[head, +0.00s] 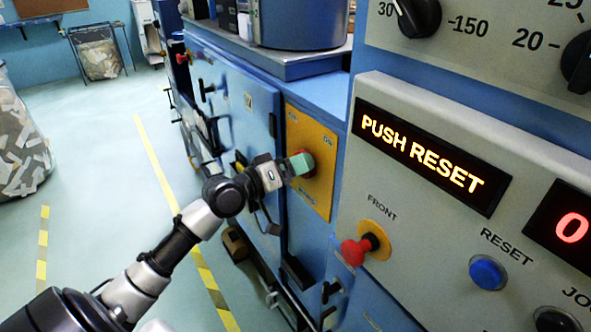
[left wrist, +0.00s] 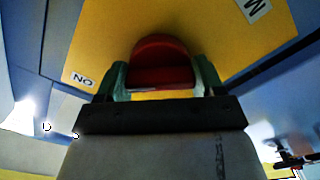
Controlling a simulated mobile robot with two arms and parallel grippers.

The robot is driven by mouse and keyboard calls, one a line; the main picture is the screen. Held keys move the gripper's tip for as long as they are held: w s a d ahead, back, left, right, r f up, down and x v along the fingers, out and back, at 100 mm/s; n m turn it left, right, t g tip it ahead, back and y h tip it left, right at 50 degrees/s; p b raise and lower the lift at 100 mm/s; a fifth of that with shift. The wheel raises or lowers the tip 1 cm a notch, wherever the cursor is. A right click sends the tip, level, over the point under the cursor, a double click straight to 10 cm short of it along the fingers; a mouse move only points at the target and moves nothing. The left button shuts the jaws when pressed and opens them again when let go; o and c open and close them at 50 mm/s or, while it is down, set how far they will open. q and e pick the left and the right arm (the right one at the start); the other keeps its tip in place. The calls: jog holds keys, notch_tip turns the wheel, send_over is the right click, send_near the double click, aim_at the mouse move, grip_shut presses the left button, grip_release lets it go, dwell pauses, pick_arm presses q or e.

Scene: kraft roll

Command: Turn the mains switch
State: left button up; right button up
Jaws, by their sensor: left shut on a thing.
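The mains switch (left wrist: 160,62) is a red rotary handle on a yellow plate (head: 324,183) on the blue machine front. In the head view only a red bit of the switch (head: 309,163) shows past my gripper. My left gripper (head: 300,164) reaches in from the left, its green fingertips at the switch. In the left wrist view the fingers (left wrist: 165,82) stand on both sides of the red handle and are shut on it. An "ON" label shows on the plate at the left in that view. My right gripper is not in view.
At the right is a control panel with a lit "PUSH RESET" display (head: 435,157), a red "FRONT" mushroom button (head: 358,251) and a blue reset button (head: 487,273). A bin of paper scraps (head: 20,145) stands far left. Yellow-striped floor lies between.

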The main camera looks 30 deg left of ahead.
pick_arm(q)
jog(key=shift+f, duration=0.1)
dwell(0.3)
jog(key=o, duration=0.9)
jog(key=shift+o, duration=0.2)
jog(key=shift+s, duration=0.1)
jog(key=b+v, duration=0.3)
jog(key=v, duration=0.7)
jog(key=shift+s+a, duration=0.15)
jog(key=shift+s, duration=0.1)
